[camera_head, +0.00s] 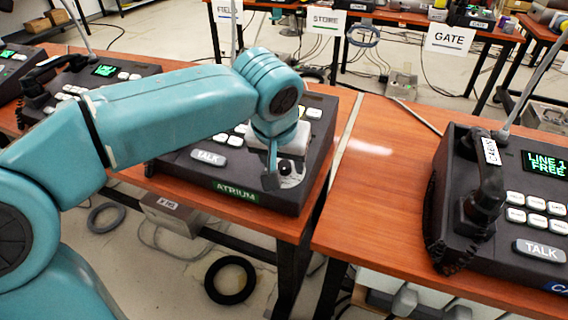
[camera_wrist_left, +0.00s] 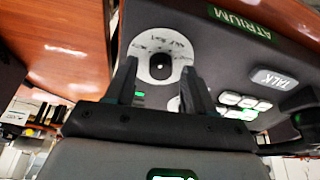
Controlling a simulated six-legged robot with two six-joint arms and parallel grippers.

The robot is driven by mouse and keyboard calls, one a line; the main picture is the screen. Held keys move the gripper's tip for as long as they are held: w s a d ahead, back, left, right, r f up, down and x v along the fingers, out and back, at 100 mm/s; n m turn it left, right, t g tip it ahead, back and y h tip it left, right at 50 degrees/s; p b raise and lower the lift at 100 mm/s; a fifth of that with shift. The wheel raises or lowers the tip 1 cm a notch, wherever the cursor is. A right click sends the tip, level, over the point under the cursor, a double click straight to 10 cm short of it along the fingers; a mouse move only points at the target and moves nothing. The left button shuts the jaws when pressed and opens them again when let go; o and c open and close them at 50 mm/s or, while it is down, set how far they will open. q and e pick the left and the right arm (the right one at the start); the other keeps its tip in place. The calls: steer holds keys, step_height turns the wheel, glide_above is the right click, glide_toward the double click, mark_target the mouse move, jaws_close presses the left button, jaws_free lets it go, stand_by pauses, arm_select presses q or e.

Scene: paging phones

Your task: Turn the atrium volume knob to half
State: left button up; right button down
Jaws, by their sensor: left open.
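In the head view the dial (camera_head: 291,172) shows partly behind my gripper. My left gripper (camera_head: 275,178) is over the dial at the console's front right corner. In the left wrist view its two dark fingers (camera_wrist_left: 160,82) are open, one on each side of the knob. Contact cannot be told. My right gripper is out of view.
Another paging phone (camera_head: 500,200) with a handset and "LINE 1 FREE" screen stands on the right table (camera_head: 375,200). A further phone (camera_head: 95,80) is at left. A narrow gap separates the two tables. GATE sign (camera_head: 450,38) hangs behind.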

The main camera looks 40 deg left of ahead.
arm_select(q)
steer(key=shift+f, duration=0.1)
jaws_close()
steer(key=shift+m, duration=0.3)
steer(key=m+p, duration=0.2)
steer(key=m, duration=0.1)
steer(key=shift+h, duration=0.3)
steer(key=shift+m+h+p, duration=0.3)
steer(key=shift+m+p, duration=0.45)
steer(key=shift+m, duration=1.35)
jaws_free()
